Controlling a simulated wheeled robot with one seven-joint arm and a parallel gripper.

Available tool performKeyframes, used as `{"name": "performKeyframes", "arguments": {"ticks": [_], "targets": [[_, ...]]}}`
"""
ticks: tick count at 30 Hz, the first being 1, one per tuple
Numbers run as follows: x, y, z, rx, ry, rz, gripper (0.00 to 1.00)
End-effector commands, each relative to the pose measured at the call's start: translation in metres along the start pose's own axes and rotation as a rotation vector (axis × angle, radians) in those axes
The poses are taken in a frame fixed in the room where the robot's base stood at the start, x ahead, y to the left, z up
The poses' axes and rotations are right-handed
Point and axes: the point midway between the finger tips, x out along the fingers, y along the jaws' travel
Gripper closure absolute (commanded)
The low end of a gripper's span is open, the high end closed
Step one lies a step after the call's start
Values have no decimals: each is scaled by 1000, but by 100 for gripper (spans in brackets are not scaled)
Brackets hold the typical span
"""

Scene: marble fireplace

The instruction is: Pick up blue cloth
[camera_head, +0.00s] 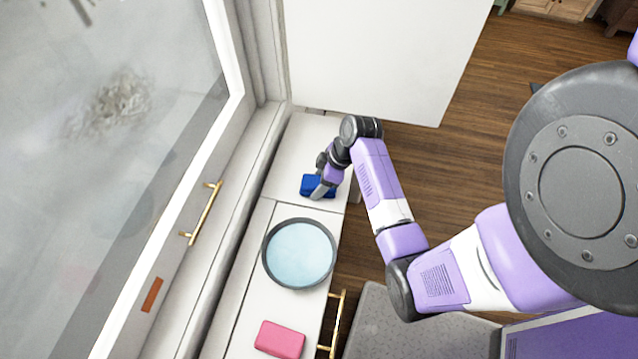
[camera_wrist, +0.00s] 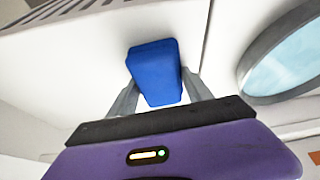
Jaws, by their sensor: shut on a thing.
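The blue cloth (camera_head: 311,184) is a small blue block-like piece over the white cabinet top (camera_head: 292,159), in the head view. My gripper (camera_head: 322,191) reaches it from the right and is shut on it. In the wrist view, the blue cloth (camera_wrist: 154,72) sits between the two grey fingers of my gripper (camera_wrist: 160,90), one on each side. I cannot tell whether the cloth still touches the cabinet top.
A round dark-rimmed dish with a light blue inside (camera_head: 300,254) stands just nearer than the cloth. A pink block (camera_head: 280,339) lies farther down the same top. A tall white panel (camera_head: 385,55) rises behind. A window (camera_head: 120,130) is at left.

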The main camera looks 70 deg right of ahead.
Motion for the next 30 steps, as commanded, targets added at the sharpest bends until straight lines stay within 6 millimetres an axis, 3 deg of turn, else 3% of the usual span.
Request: {"name": "performKeyframes", "arguments": {"ticks": [5,10,24,30], "targets": [[-5,0,-3,-2,1,2,81],[-27,1,-12,-3,2,4,81],[-158,1,-66,-1,1,3,81],[-180,0,-75,0,0,0,81]]}}
